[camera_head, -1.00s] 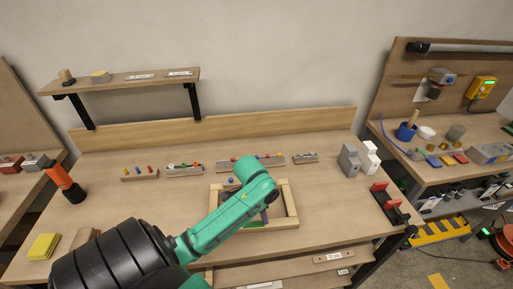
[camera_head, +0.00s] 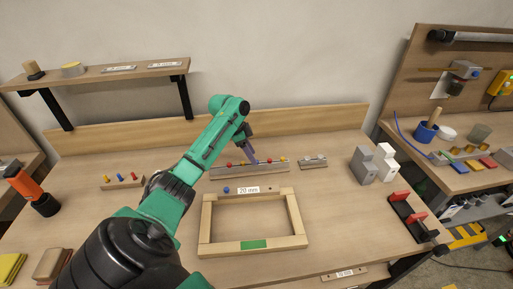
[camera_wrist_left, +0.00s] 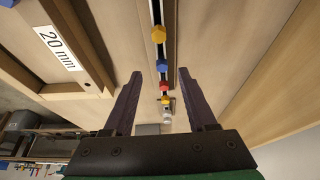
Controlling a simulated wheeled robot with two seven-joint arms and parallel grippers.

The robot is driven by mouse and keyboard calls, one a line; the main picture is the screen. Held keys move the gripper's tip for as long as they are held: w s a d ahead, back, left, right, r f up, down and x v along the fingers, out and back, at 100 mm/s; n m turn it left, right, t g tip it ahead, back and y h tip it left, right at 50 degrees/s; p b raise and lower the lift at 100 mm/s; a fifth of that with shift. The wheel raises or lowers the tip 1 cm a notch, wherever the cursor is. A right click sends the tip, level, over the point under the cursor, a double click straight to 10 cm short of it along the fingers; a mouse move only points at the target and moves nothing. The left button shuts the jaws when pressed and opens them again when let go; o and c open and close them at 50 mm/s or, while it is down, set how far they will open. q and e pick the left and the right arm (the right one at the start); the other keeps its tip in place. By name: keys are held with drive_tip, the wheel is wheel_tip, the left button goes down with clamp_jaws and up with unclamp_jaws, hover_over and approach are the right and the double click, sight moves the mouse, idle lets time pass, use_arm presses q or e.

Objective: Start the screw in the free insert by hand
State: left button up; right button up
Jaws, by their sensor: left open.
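The wooden frame (camera_head: 298,222) lies on the bench with a 20 mm label on its back beam. A blue screw head (camera_head: 227,190) sits left of the label. A small dark hole (camera_head: 270,188) shows right of the label; it also shows in the left wrist view (camera_wrist_left: 87,85). A slotted rail (camera_head: 232,174) behind the frame carries several red, blue and yellow screws. My left gripper (camera_head: 253,158) is open above this rail. In the left wrist view its fingers (camera_wrist_left: 159,73) straddle the line of a blue screw (camera_wrist_left: 162,65), apart from it. My right gripper is not in view.
A small metal block (camera_head: 313,162) stands right of the rail, a wooden screw holder (camera_head: 122,182) left. Grey and white blocks (camera_head: 363,168) and a red-black rack (camera_head: 408,218) stand at the right. A shelf (camera_head: 105,75) overhangs the back left.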

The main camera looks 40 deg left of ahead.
use_arm(q)
drive_tip(key=p+x, duration=0.1)
drive_tip(key=x, duration=0.3)
drive_tip(key=shift+w+a+f, duration=0.1)
drive_tip(key=shift+f, duration=0.05)
drive_tip(key=shift+w+f, duration=0.1)
drive_tip(key=shift+f, duration=0.25)
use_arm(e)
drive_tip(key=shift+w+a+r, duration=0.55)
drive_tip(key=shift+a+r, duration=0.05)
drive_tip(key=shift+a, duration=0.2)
use_arm(q)
clamp_jaws()
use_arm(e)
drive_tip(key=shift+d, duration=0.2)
use_arm(q)
drive_tip(key=shift+r, duration=0.1)
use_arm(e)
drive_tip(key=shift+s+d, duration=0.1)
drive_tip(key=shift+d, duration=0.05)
